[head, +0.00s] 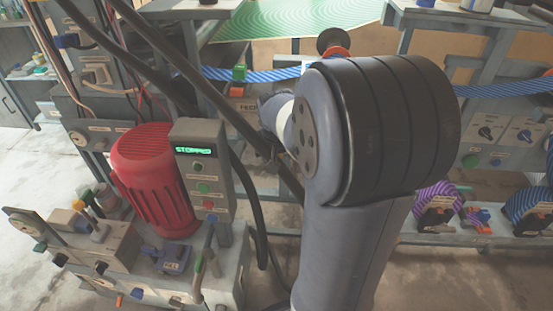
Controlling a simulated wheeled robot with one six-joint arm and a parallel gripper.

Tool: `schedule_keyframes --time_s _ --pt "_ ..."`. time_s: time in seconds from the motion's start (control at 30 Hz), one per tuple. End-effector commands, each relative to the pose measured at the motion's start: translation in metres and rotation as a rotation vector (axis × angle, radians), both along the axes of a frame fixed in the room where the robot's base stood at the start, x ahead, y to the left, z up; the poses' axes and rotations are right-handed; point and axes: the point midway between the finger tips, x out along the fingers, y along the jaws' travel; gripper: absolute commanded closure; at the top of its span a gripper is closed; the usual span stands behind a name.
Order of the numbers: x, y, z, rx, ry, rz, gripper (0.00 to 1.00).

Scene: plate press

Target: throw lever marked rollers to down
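Several levers stand on the grey machine base at the lower left. Another group of levers (88,200) with yellow, green and dark knobs is farther left. The labels there are too small to read, so I cannot tell which lever is marked rollers or how it is set. My gripper (268,150) shows only as a small dark part beyond my arm, behind and right of the control box. Its fingers cannot be made out.
A grey control box (201,170) with a lit green display and buttons stands beside a red motor (150,175). Dark hoses cross in front of the machine. A blue striped band (275,75) runs across the back. Purple and blue rolls (437,205) sit on a low shelf at right.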

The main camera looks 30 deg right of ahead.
Motion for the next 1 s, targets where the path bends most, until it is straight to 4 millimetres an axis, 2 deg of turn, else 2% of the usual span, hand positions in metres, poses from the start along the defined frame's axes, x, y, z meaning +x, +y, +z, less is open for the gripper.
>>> schedule_keyframes --time_s 0.1,0.43,1.0 --pt "0.0029 -0.0018 -0.0093 0.000 0.001 0.000 0.51" --pt "0.0040 -0.0022 -0.0110 0.000 -0.001 0.000 0.51" --pt "0.0038 -0.0020 -0.0110 0.000 0.000 0.000 0.98"
